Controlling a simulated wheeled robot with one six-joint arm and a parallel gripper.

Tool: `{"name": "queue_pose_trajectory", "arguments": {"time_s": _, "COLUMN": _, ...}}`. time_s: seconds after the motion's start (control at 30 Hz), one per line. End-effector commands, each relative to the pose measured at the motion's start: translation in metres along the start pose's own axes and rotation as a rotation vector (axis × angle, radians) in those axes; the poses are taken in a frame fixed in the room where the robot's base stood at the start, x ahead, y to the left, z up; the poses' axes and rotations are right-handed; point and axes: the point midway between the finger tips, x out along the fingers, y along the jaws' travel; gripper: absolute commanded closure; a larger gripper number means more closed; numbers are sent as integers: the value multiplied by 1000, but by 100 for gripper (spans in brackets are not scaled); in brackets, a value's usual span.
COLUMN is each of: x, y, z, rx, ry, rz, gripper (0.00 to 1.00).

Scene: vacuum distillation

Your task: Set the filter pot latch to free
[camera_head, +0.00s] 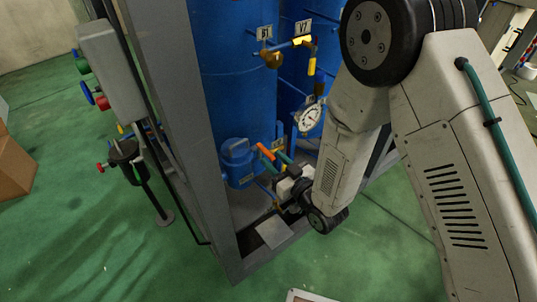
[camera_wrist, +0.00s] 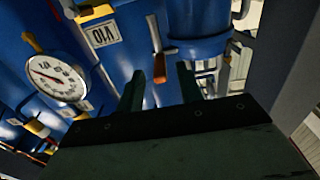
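The filter pot (camera_head: 238,162) is a small blue vessel low on the frame in the head view. It also seems to be the blue body with a flange in the wrist view (camera_wrist: 196,47). An orange-tipped handle (camera_head: 265,152), which looks like its latch, sticks out beside the pot. In the wrist view this handle (camera_wrist: 159,68) hangs between the two fingertips. My gripper (camera_wrist: 160,84) is open, with a dark green finger on either side of the handle. I see no clear contact. In the head view my gripper (camera_head: 280,166) is small and partly hidden by my wrist.
A grey frame post (camera_head: 205,120) stands left of the pot. Blue tanks (camera_head: 235,75), a pressure gauge (camera_head: 310,118) and yellow-handled valves (camera_head: 302,41) are close around my arm. A grey control box (camera_head: 112,75) hangs at left. The green floor in front is open.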

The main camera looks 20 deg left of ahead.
Motion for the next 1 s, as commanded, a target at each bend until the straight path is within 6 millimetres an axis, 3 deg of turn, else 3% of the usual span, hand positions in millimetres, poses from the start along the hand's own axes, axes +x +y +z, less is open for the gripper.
{"name": "queue_pose_trajectory", "arguments": {"time_s": 0.2, "x": 28, "y": 0, "z": 0, "rx": 1, "ry": 0, "rz": 0, "gripper": 64}}
{"name": "queue_pose_trajectory", "arguments": {"time_s": 0.57, "x": 34, "y": 0, "z": 0, "rx": 1, "ry": -1, "rz": 0, "gripper": 64}}
{"name": "queue_pose_trajectory", "arguments": {"time_s": 0.7, "x": 34, "y": 0, "z": 0, "rx": 1, "ry": -2, "rz": 0, "gripper": 100}}
{"name": "queue_pose_trajectory", "arguments": {"time_s": 1.0, "x": 36, "y": -6, "z": 0, "rx": 1, "ry": -1, "rz": -25, "gripper": 100}}
